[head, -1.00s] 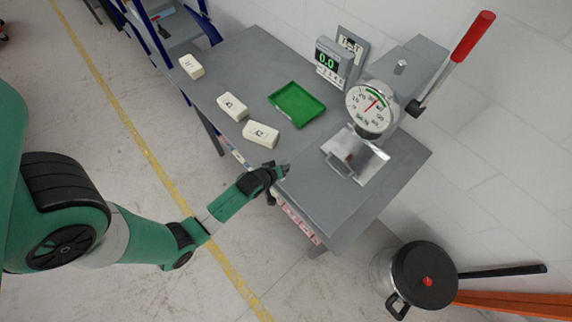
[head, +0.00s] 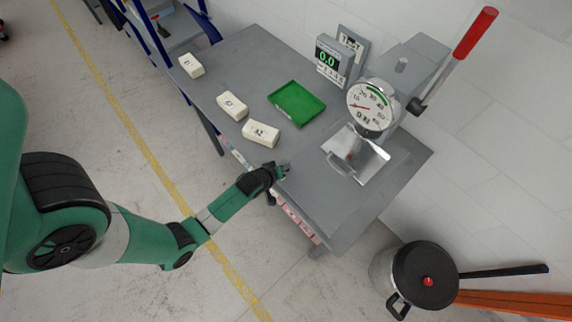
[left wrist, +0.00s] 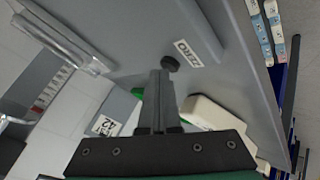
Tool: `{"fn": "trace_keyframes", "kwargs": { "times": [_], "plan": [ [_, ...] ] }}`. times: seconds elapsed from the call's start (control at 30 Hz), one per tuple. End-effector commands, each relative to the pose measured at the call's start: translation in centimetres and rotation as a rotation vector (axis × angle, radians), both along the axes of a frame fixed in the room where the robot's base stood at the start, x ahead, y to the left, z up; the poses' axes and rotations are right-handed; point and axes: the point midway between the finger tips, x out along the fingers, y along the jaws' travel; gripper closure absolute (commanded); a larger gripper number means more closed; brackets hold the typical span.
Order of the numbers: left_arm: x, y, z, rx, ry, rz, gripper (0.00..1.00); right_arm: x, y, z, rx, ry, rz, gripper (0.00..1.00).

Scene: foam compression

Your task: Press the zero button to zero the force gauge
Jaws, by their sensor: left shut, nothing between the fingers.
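The dark round zero button (left wrist: 170,63) shows in the left wrist view beside a white ZERO label (left wrist: 187,53) on grey metal. My left gripper (left wrist: 162,75) is shut and empty, its fingertips right at the button; I cannot tell whether they press it. In the head view my left gripper (head: 284,171) is at the front edge of the grey table and hides the button. The force gauge (head: 371,105) is a round white dial on the press, its red needle pointing left to the low end of the scale. My right gripper is not in view.
A green tray (head: 297,103), several white foam blocks (head: 261,134) and a display reading 0.0 (head: 327,58) are on the table (head: 330,205). The press has a red-handled lever (head: 474,36). A lidded pot (head: 427,280) stands at the lower right.

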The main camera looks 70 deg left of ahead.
Motion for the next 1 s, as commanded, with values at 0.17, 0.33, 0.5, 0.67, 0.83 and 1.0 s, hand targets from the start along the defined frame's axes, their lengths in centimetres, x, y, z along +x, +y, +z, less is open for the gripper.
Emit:
{"fn": "trace_keyframes", "kwargs": {
  "times": [0.17,0.33,0.5,0.67,0.83,1.0],
  "plan": [
    [-0.1,0.0,0.9,-0.001,0.001,0.0,1.0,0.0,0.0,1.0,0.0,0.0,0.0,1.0],
    [0.0,0.0,0.7,-0.001,0.001,0.0,1.0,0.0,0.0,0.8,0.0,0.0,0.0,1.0],
    [0.0,0.0,1.3,-0.001,0.0,-0.001,1.0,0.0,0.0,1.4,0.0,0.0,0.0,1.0],
    [0.0,0.0,3.3,0.0,0.0,0.0,1.0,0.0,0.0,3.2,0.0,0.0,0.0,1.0],
    [0.0,0.0,5.3,0.0,0.0,0.0,1.0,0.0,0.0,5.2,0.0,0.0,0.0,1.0],
    [0.0,0.0,6.9,0.0,0.0,0.0,1.0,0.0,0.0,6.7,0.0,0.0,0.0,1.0]
  ]
}}
